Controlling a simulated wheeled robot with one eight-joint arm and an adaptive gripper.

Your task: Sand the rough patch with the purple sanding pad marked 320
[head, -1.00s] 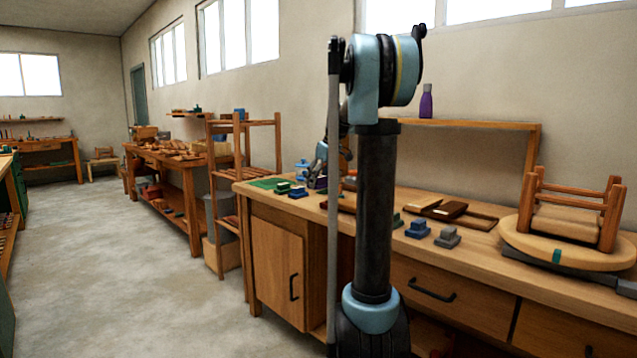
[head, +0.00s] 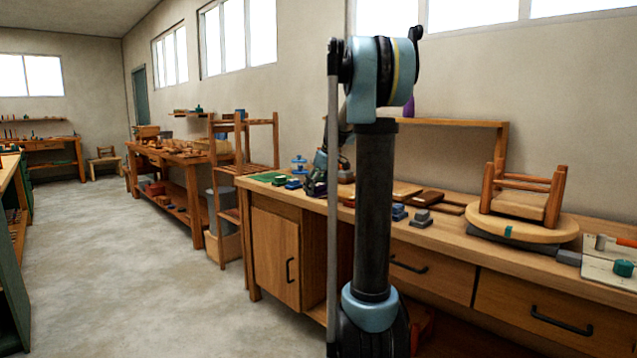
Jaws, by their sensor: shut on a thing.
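My gripper (head: 316,184) is low over the left part of the long workbench (head: 470,235), small and dark in the picture. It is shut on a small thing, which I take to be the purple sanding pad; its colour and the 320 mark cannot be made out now. Blue pads (head: 293,184) lie just left of the gripper. A blue pad (head: 399,212) and a grey pad (head: 421,218) lie right of my arm column. An upturned wooden stool (head: 522,203) stands on a round wooden disc (head: 530,228) with a green tab. I cannot make out the rough patch.
A green mat (head: 266,177) lies at the bench's left end. Brown boards (head: 428,197) lie behind the pads. A pale board (head: 606,270) with a green round thing is at the right. A shelf (head: 470,124) stands behind. The floor at left is clear.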

